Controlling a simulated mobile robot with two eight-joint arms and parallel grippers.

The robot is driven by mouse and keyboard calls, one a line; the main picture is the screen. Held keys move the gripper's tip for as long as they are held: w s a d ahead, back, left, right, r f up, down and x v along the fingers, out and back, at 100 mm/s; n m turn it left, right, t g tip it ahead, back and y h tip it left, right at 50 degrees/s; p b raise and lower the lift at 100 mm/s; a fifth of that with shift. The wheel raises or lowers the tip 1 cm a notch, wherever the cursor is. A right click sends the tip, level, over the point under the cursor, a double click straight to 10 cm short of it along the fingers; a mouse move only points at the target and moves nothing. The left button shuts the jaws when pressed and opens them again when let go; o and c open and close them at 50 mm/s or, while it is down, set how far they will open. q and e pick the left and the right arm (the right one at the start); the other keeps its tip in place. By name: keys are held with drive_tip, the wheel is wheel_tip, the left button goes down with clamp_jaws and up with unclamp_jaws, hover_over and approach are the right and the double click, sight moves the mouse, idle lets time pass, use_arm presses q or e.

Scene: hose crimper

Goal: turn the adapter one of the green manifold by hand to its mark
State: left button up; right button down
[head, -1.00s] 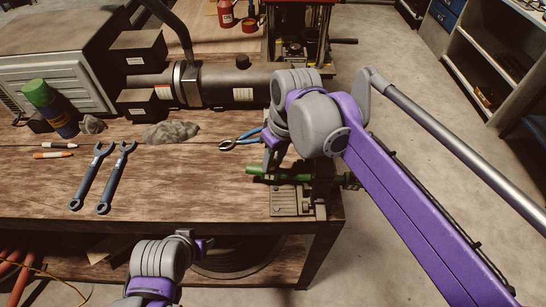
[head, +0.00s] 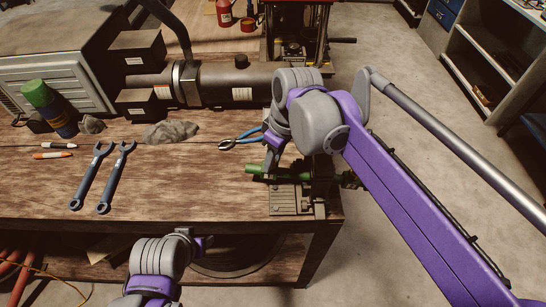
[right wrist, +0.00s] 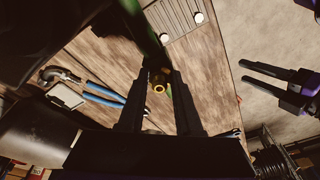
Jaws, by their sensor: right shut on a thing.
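The green manifold (head: 292,175) lies across the fixture at the table's right front corner, partly hidden behind my right arm. In the right wrist view, a dark green part of it (right wrist: 142,35) runs up from between my fingers. A brass adapter (right wrist: 159,88) shows its round open end between the fingertips there. My right gripper (head: 269,158) reaches down at the manifold and is shut on the adapter. Its exact contact is dark and hard to see. My left gripper (head: 203,246) is in front of the table edge, away from the manifold. Its two fingers look apart and empty in the right wrist view (right wrist: 246,75).
The grey fixture plate (head: 287,203) sits at the table corner. Blue-handled pliers (head: 243,139) lie just left of the right gripper. Two wrenches (head: 90,178), markers (head: 53,155) and a grey rag (head: 170,132) lie further left. The table's front middle is bare.

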drive_tip(key=c, duration=0.6)
unclamp_jaws()
